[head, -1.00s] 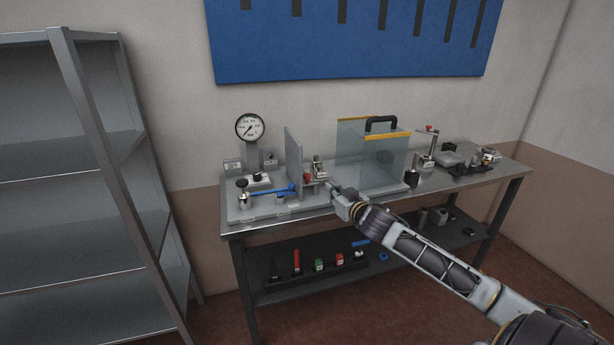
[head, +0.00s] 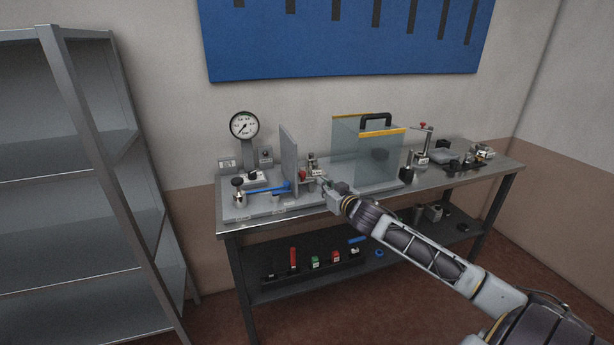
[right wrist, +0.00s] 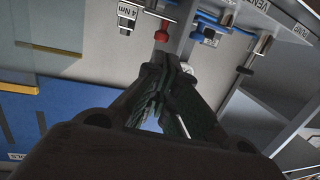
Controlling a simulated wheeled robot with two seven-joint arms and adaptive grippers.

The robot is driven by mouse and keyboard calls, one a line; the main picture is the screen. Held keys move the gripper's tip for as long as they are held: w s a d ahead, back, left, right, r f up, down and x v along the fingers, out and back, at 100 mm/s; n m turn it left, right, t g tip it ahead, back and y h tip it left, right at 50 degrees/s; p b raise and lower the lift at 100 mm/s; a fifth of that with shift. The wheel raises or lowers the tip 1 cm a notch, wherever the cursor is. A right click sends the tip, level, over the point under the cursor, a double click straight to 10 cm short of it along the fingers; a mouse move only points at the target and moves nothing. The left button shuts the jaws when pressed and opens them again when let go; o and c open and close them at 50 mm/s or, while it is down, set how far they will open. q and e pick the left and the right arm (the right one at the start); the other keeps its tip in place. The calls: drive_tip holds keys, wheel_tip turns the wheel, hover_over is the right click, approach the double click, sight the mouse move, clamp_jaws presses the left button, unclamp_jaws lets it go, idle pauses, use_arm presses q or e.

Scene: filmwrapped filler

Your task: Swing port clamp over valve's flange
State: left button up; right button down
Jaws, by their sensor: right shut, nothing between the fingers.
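A small metal fitting (head: 311,162) stands just right of an upright grey plate (head: 289,158) on the bench. A red knob (head: 303,175) sits low beside it; it also shows in the right wrist view (right wrist: 162,33), near a "4 Nm" label (right wrist: 126,13). I cannot tell the port clamp from the valve's flange at this size. My right gripper (head: 322,181) is shut and empty, just right of the red knob. In the right wrist view its fingertips (right wrist: 168,62) are together, close below the knob; contact is unclear. My left gripper is out of view.
A clear guard box (head: 352,155) with a black handle stands right of my right gripper. A pressure gauge (head: 243,125) and a blue lever (head: 268,190) are left of the plate. More fittings stand at the bench's right end. A metal rack (head: 70,180) is at left.

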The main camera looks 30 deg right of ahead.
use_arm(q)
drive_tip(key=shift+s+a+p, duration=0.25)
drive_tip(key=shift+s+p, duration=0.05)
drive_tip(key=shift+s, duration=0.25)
use_arm(e)
drive_tip(key=w+d+f, duration=0.1)
drive_tip(key=w, duration=1)
drive_tip(key=shift+w+f, duration=0.25)
drive_tip(key=shift+w, duration=0.15)
idle(0.4)
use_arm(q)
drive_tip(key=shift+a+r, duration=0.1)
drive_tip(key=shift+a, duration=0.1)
use_arm(e)
drive_tip(key=shift+w+a+h, duration=0.1)
drive_tip(key=shift+a+h, duration=0.05)
drive_tip(key=shift+h, duration=0.15)
